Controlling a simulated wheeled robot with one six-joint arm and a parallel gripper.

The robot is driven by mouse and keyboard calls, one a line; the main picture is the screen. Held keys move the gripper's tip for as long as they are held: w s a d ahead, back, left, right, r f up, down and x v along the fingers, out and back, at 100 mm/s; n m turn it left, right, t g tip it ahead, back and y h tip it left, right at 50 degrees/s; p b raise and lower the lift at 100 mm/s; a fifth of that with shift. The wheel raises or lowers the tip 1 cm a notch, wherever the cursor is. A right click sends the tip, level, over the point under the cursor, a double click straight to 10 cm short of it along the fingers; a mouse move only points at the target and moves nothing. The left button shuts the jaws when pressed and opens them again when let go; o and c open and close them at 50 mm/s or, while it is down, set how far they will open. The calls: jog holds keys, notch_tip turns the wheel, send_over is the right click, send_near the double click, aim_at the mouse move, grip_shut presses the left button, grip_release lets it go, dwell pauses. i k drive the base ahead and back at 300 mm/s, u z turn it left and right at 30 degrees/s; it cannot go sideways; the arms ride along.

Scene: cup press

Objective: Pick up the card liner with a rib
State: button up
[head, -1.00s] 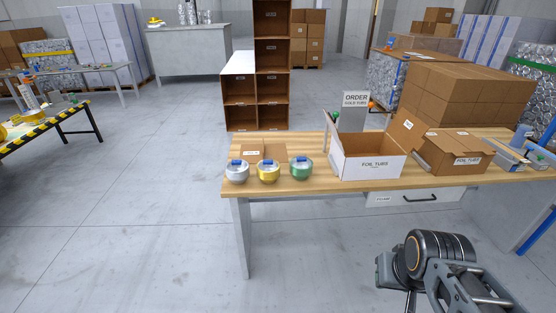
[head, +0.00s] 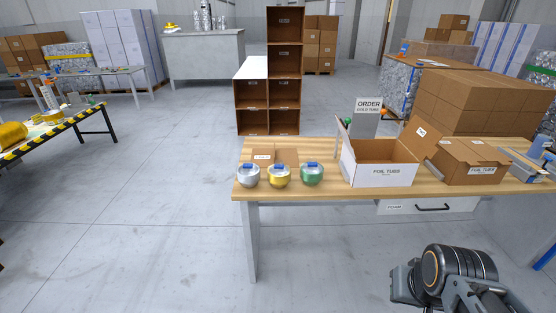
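A flat piece of brown card (head: 288,155) lies at the back left of the wooden table, behind the tubs. A brown piece with a small white label (head: 262,155) is beside it. This may be the card liner; at this size I cannot make out a rib. My gripper (head: 404,284) is low at the bottom right, in front of the table and well away from the card. Its fingers cannot be made out, and I see nothing held.
Silver (head: 248,176), yellow (head: 279,177) and green (head: 312,174) tubs stand along the table's front left. An open white-fronted FOIL TUBS box (head: 380,175), an ORDER sign (head: 368,105) and brown boxes (head: 470,160) fill the right. Floor left of the table is clear.

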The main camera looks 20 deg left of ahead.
aim_at(264, 158)
jog(key=z, duration=0.1)
jog(key=k, duration=0.4)
jog(key=u, duration=1.2)
jog(key=i, duration=0.95)
jog(key=u, duration=0.6)
jog(key=i, duration=1.1)
jog(key=z, duration=0.6)
jog(key=i, duration=0.65)
jog(key=z, duration=0.3)
